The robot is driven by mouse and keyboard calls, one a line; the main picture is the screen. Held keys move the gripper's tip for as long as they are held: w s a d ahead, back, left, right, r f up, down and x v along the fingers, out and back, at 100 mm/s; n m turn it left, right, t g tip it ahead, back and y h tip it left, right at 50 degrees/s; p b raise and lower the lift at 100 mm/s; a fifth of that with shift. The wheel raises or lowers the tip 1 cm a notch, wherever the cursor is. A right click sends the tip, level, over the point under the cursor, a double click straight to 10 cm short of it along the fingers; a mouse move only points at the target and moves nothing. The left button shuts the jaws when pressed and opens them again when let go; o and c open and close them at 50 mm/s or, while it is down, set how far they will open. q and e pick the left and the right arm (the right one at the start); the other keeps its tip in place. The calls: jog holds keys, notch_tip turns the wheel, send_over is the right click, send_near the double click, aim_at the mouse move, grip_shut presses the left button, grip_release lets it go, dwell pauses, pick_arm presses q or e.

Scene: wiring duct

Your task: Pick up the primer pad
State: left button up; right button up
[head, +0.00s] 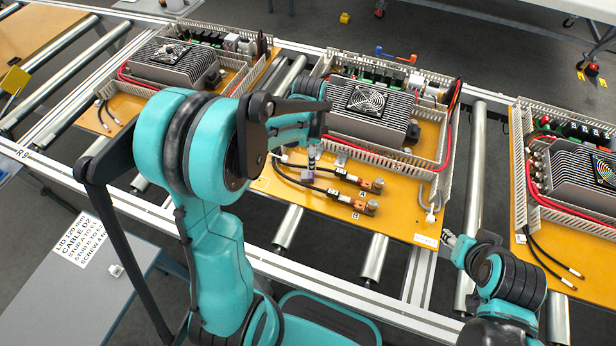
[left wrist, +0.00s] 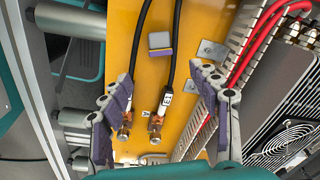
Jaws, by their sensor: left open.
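The small grey block with a purple edge, which I take as the primer pad (left wrist: 160,43), lies on the yellow panel between two black cables in the left wrist view. In the head view a purple patch (head: 308,176) shows at that place, partly hidden by my left gripper. My left gripper (left wrist: 167,82) is open and empty, with purple-faced fingers spread wide. In the left wrist view the pad sits above the gap between its fingertips, apart from both. My right gripper (head: 454,243) is by the panel's lower right corner; its opening is too small to judge.
Two copper cable lugs (head: 372,186) lie on the panel, right of the pad. A finned heatsink with a fan (head: 366,99) and slotted white ducts (head: 447,150) stand nearby. Other similar units sit left and right on the roller conveyor (head: 372,260).

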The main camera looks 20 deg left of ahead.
aim_at(307, 176)
pick_arm(q)
jog(key=f, duration=0.2)
jog(key=w+f+m, duration=0.1)
jog(key=shift+a+g, duration=0.4)
jog(key=shift+f, duration=0.35)
jog(key=f+b, duration=0.2)
jog(key=f, duration=0.1)
jog(key=f+b, duration=0.2)
jog(key=f, duration=0.2)
jog(key=shift+s+d+f, duration=0.1)
jog(key=shift+d+f, duration=0.1)
jog(key=shift+f, duration=0.05)
jog(key=shift+r, duration=0.1)
jog(key=c, duration=1.1)
jog(key=shift+r, duration=0.15)
